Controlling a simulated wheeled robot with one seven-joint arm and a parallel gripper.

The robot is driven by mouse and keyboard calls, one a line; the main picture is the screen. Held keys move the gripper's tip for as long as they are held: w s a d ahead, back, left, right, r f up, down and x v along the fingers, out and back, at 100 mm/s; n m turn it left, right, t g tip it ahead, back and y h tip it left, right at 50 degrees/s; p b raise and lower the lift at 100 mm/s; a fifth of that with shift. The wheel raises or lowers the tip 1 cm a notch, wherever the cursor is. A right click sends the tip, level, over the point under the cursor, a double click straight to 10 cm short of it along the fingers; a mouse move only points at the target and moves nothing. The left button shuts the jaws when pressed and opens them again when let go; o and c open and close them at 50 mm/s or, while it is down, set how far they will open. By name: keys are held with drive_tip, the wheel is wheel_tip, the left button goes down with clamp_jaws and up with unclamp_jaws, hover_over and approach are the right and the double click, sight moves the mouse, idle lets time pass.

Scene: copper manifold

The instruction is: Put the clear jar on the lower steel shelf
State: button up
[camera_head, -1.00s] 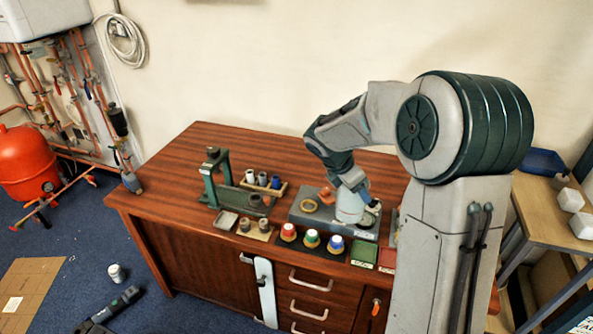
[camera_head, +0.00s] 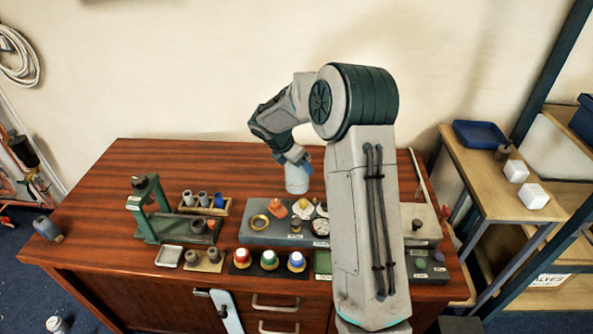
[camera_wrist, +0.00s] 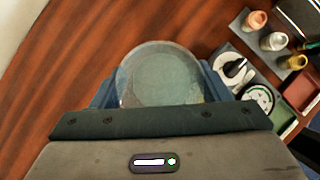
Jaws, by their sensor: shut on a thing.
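The clear jar (camera_head: 297,182) shows as a pale, see-through cylinder below my gripper (camera_head: 297,162) in the head view. My gripper is shut on it, over the back part of the wooden bench. In the wrist view the round clear jar (camera_wrist: 158,76) sits between the blue fingers of my gripper (camera_wrist: 160,92). Whether its base is clear of the bench top is hard to tell. Shelving with dark blue posts (camera_head: 545,85) stands at the right, with a low board (camera_head: 570,292) partly in view. I cannot tell which board is the lower steel shelf.
The bench (camera_head: 110,215) carries a grey block (camera_head: 262,238) with small parts, a green press (camera_head: 150,205) and several coloured caps in front. A side table (camera_head: 485,190) at the right holds a blue tray (camera_head: 480,134) and white blocks. The bench's back left is clear.

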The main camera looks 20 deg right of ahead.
drive_tip(key=shift+w+d+f, duration=0.3)
drive_tip(key=shift+w+f, duration=0.1)
drive_tip(key=shift+w, duration=0.15)
drive_tip(key=shift+w+d+f, duration=0.25)
drive_tip(key=shift+w+f, duration=0.1)
drive_tip(key=shift+w, duration=0.15)
drive_tip(key=shift+f, duration=1.95)
drive_tip(key=shift+f, duration=0.1)
drive_tip(key=o, duration=1.7)
